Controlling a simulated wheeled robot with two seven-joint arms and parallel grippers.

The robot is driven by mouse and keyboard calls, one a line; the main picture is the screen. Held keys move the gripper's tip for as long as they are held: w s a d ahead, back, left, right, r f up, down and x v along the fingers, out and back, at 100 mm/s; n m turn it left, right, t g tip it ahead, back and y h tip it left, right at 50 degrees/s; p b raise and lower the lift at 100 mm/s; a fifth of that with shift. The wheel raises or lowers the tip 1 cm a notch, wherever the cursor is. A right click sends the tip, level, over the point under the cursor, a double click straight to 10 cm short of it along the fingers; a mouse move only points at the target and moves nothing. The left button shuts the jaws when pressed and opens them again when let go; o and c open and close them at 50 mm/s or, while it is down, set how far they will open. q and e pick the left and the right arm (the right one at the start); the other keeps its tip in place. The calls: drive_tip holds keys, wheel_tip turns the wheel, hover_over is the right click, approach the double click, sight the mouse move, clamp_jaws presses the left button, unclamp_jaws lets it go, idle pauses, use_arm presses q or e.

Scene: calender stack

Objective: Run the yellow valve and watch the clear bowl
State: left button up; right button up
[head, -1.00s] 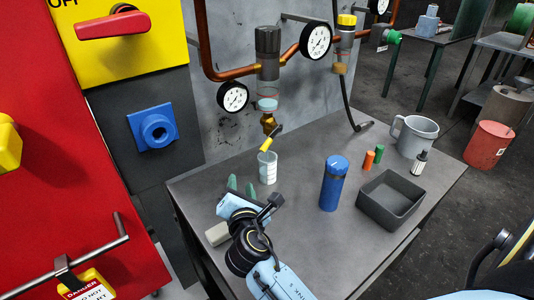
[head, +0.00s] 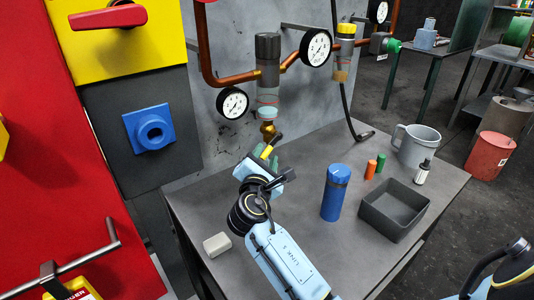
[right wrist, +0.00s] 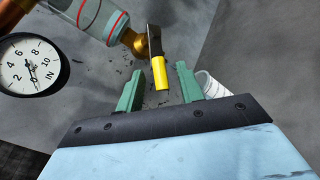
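The yellow valve handle (head: 266,152) sticks out below a brass drain fitting (head: 268,130). The clear bowl (head: 267,95) hangs above it, with red rings and pale blue liquid low inside; part of it shows in the right wrist view (right wrist: 97,16). My right gripper (head: 262,162) is at the handle. In the right wrist view its green fingers (right wrist: 159,69) are open, with the yellow sleeve (right wrist: 159,74) between their tips, not visibly gripped. A white-marked clear beaker (right wrist: 212,86) shows behind the right-hand finger; my gripper hides it in the head view. My left gripper is not in view.
The table (head: 300,195) holds a blue cylinder (head: 335,192), a grey tray (head: 394,209), a grey mug (head: 415,146) and a pale block (head: 217,244). Gauges (head: 232,103) and copper pipes flank the bowl. A second bowl (head: 342,67) hangs at right.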

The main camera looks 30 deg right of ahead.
drive_tip(key=shift+x, duration=1.25)
clamp_jaws()
